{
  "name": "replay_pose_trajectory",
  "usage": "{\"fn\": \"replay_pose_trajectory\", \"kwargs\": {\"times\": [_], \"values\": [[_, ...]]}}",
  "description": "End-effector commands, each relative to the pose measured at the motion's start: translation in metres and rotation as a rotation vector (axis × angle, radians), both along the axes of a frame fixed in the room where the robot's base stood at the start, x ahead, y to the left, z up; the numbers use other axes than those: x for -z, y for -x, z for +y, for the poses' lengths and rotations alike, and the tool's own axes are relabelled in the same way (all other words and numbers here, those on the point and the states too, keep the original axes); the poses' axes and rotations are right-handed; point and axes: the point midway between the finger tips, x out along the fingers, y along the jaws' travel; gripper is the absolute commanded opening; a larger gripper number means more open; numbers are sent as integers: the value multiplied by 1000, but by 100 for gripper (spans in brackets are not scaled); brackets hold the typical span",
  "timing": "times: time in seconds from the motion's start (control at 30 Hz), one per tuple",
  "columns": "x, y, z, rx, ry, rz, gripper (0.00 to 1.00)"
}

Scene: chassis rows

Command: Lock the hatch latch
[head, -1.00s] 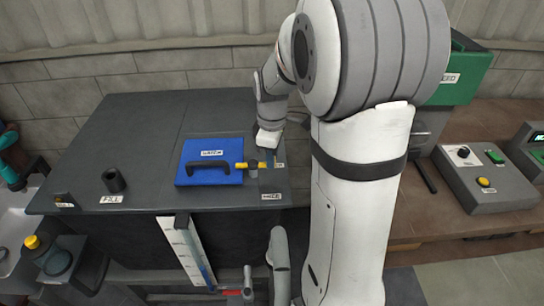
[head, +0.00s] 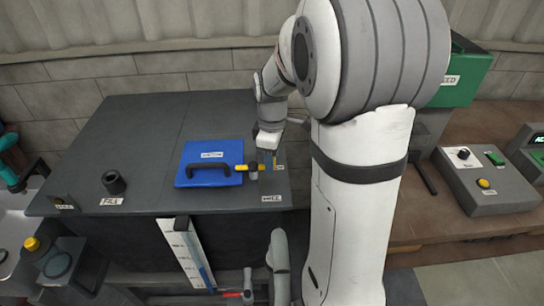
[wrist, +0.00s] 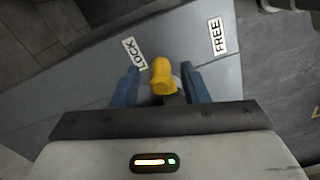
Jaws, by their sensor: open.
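The blue hatch (head: 211,177) with a black handle lies closed on the dark bench top. Its yellow latch (head: 241,167) is at the hatch's right edge, beside a dark post. My gripper (head: 268,161) is low over the bench at the right of the latch. In the wrist view, the latch's yellow end (wrist: 162,75) lies between the two blue fingers of my open gripper (wrist: 160,82). I cannot tell whether either finger touches it. The LOCK label (wrist: 134,52) and the FREE label (wrist: 217,36) lie beyond the fingertips, left and right.
A black cylinder (head: 114,183) stands by the FILL label (head: 111,202) at the bench's front left. A white gauge strip (head: 187,255) hangs at the front. A grey control box (head: 478,181) and a green bin (head: 461,78) are on the right. The bench's back left is clear.

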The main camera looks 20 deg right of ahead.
Motion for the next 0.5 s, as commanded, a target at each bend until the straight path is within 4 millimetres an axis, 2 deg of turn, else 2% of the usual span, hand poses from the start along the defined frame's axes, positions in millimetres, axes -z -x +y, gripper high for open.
{"fn": "replay_pose_trajectory", "kwargs": {"times": [0.4, 0.5], "values": [[-62, -1, 0, 0, 1, -4, 41], [-72, -1, 0, -1, 1, -4, 41]]}}
